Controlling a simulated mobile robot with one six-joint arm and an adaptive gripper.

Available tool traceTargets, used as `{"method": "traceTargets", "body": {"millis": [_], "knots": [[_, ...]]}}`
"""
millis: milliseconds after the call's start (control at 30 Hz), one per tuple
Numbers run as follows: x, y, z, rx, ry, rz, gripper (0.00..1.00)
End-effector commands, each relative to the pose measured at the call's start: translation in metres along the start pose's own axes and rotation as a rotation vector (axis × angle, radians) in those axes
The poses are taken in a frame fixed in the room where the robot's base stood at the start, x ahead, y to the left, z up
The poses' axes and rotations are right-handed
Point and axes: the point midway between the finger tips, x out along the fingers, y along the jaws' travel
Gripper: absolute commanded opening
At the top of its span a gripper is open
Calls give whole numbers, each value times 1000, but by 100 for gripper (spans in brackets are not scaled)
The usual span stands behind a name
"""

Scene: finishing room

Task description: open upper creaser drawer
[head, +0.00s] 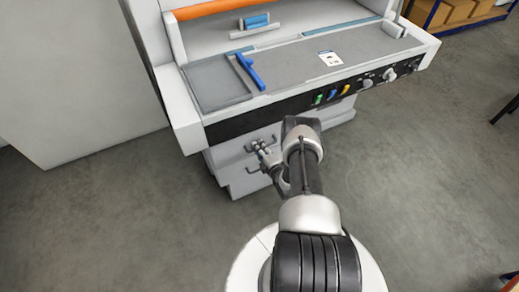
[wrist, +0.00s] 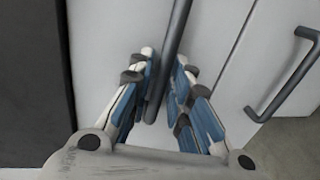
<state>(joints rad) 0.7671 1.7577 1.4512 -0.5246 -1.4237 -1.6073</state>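The creaser (head: 285,70) stands ahead of me, with two pale drawers under its black control panel. The upper drawer (head: 228,153) looks shut, its front flush with the body. In the wrist view the upper drawer's dark bar handle (wrist: 176,40) runs between the two blue-and-white fingers of my gripper (wrist: 166,62). The fingers are open, one on each side of the bar, with narrow gaps showing. In the head view my gripper (head: 264,153) is at the drawer fronts, and my arm hides their right part.
The lower drawer's handle (wrist: 290,80) is close by on the right in the wrist view. The creaser's control panel (head: 330,95) overhangs the drawers. A pale cabinet (head: 75,75) stands on the left. The grey floor (head: 420,190) is clear on the right.

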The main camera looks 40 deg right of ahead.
Motion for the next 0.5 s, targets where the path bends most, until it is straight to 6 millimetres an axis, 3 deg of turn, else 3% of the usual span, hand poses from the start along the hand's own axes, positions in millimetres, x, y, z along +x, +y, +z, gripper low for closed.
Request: {"method": "traceTargets", "body": {"millis": [200,500], "knots": [[0,0,0,0,0,0,18],[0,0,0,0,0,0,0]]}}
